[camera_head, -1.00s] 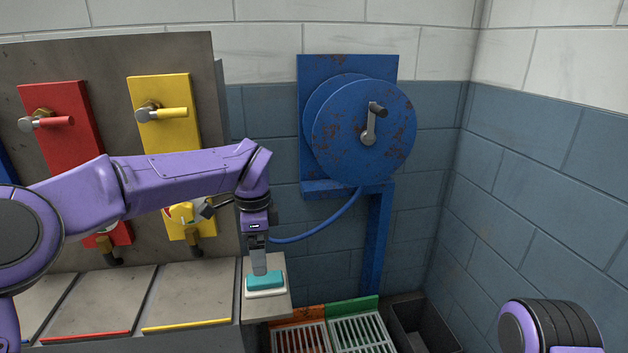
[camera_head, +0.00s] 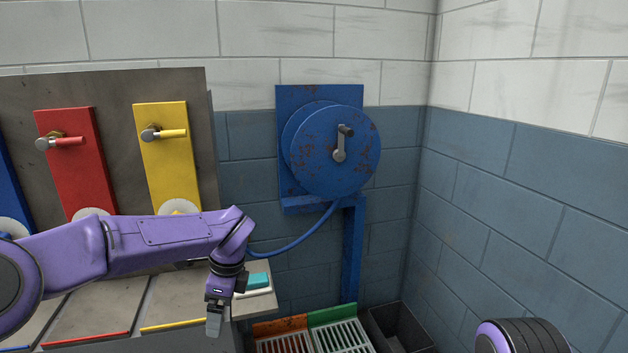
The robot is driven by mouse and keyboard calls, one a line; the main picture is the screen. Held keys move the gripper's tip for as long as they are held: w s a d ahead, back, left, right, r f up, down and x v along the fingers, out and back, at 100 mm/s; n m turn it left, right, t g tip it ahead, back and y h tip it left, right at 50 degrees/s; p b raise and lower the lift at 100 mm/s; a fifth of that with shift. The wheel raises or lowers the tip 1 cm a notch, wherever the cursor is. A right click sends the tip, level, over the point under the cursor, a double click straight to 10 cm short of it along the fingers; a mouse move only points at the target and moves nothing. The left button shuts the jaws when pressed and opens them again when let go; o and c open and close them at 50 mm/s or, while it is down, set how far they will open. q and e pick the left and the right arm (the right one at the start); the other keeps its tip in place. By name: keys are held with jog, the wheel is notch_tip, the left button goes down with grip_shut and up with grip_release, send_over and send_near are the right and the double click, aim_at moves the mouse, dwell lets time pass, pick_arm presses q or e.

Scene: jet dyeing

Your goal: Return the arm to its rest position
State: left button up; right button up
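My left arm comes in from the left, and its gripper (camera_head: 215,322) points down in front of the counter's right end. Its fingers appear close together from this side, and I cannot tell whether they are open or shut. A teal block on a white base (camera_head: 256,284) sits on the counter just behind and to the right of that gripper, apart from it. Only a dark, purple-edged link of my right arm shows at the lower right. My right gripper is out of view.
Red (camera_head: 70,160) and yellow (camera_head: 164,150) valve panels stand behind the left arm. A rusty blue hose reel (camera_head: 320,150) is on the wall, its blue hose (camera_head: 300,240) running left behind the arm. Orange and green floor grates (camera_head: 340,338) and a dark bin (camera_head: 400,328) lie below.

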pick_arm(q)
jog(key=s+a+f+m+t+y, duration=0.2)
jog(key=s+a+f+m+y, duration=0.3)
jog(key=f+m, duration=0.55)
jog(key=s+a+f+m+t+y, duration=0.2)
jog(key=s+a+f+m, duration=0.45)
jog(key=f+m, duration=0.4)
jog(key=s+f+m+h, duration=0.3)
jog(key=s+f+m, duration=0.2)
jog(key=s+m, duration=0.6)
jog(key=s+f+m+h, duration=0.3)
jog(key=s+f+m, duration=0.2)
jog(key=s+m, duration=0.7)
jog(key=m, duration=0.2)
jog(key=shift+s+d+f+m, duration=0.2)
jog(key=shift+s+d+m, duration=0.1)
